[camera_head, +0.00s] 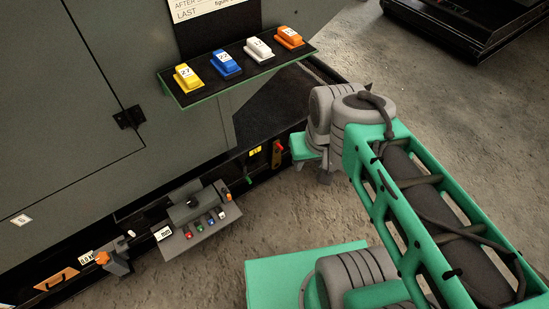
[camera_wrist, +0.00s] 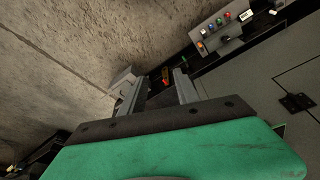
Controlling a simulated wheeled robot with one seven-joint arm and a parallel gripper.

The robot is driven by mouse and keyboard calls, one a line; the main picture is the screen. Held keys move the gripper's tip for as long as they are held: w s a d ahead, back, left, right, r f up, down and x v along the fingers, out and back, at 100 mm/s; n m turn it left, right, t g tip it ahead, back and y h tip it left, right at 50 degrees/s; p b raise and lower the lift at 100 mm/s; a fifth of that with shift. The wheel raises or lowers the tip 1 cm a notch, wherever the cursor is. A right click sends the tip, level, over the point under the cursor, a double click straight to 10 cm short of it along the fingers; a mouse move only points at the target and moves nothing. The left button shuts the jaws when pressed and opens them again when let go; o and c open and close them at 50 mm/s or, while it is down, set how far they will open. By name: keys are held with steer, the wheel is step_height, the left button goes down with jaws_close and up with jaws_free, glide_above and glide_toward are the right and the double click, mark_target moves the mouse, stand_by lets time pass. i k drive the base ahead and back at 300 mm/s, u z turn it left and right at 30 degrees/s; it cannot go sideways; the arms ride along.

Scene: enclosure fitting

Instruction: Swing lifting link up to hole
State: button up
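A small upright orange-yellow piece with a red spot (camera_head: 277,154), which looks like the lifting link, stands at the dark lower rail of the grey enclosure. It also shows as an orange piece (camera_wrist: 165,74) in the wrist view, beyond and between my fingers. My gripper (camera_wrist: 152,80) is open, its two grey fingers apart with nothing visibly held. In the head view, only the green hand of my gripper (camera_head: 301,147) shows, just right of the link; the fingers are hidden or too small to tell. I cannot make out the hole clearly; a yellow patch (camera_head: 255,150) lies left of the link.
A grey control box (camera_head: 199,220) with coloured buttons juts from the rail, left of the link. A shelf (camera_head: 240,72) with numbered coloured blocks hangs above. An orange handle (camera_head: 57,279) is at lower left. Concrete floor (camera_head: 310,210) is open in front of the rail.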

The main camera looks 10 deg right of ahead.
mark_target(277, 148)
steer(key=u, duration=1.7)
steer(key=k, duration=0.85)
steer(key=z, duration=1.4)
steer(key=i, duration=0.5)
steer(key=z, duration=0.05)
